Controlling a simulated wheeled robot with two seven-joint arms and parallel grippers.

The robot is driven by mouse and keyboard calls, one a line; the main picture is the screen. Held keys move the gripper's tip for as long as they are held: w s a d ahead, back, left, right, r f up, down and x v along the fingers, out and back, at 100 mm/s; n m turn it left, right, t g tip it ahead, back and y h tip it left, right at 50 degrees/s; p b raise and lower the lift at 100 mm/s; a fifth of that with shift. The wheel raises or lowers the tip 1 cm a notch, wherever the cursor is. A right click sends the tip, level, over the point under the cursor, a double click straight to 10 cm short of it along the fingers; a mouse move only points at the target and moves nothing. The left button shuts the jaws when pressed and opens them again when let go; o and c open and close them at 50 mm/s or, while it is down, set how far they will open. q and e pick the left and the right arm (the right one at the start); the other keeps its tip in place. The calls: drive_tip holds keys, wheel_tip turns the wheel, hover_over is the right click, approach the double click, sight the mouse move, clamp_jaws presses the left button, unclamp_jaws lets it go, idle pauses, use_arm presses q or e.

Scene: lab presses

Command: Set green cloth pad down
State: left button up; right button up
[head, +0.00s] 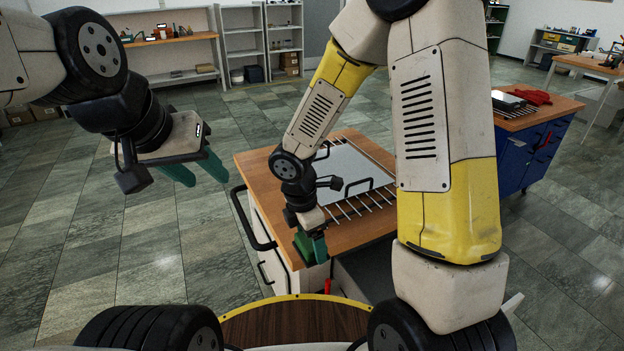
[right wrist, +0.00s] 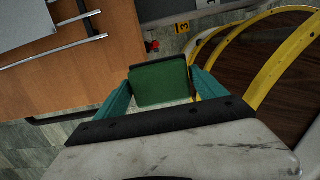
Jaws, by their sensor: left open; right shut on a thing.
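The green cloth pad (right wrist: 158,82) is a small folded green block. It sits between the two teal fingers of my right gripper (right wrist: 161,88) in the right wrist view. In the head view my right gripper (head: 318,247) is shut on the pad (head: 303,244) at the near edge of the wooden-topped cart (head: 262,180). I cannot tell whether the pad touches the cart top. My left gripper (head: 196,170) is open and empty, in the air left of the cart.
A light flat plate (head: 345,170) with a black handle and several metal rods (head: 345,211) lie on the cart. A black rail (head: 245,220) runs along its left side. The cart's front left top is bare.

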drive_tip(key=w+a, duration=0.1)
drive_tip(key=w, duration=0.3)
drive_tip(key=w+a+f, duration=0.1)
drive_tip(key=w, duration=0.4)
drive_tip(key=w+a, duration=0.2)
drive_tip(key=w, duration=0.3)
drive_tip(key=shift+f, duration=0.25)
drive_tip(key=shift+w+f, duration=0.1)
drive_tip(key=shift+f, duration=1.65)
drive_tip(key=o, duration=1.4)
drive_tip(key=shift+f, duration=0.15)
drive_tip(key=shift+c, duration=0.2)
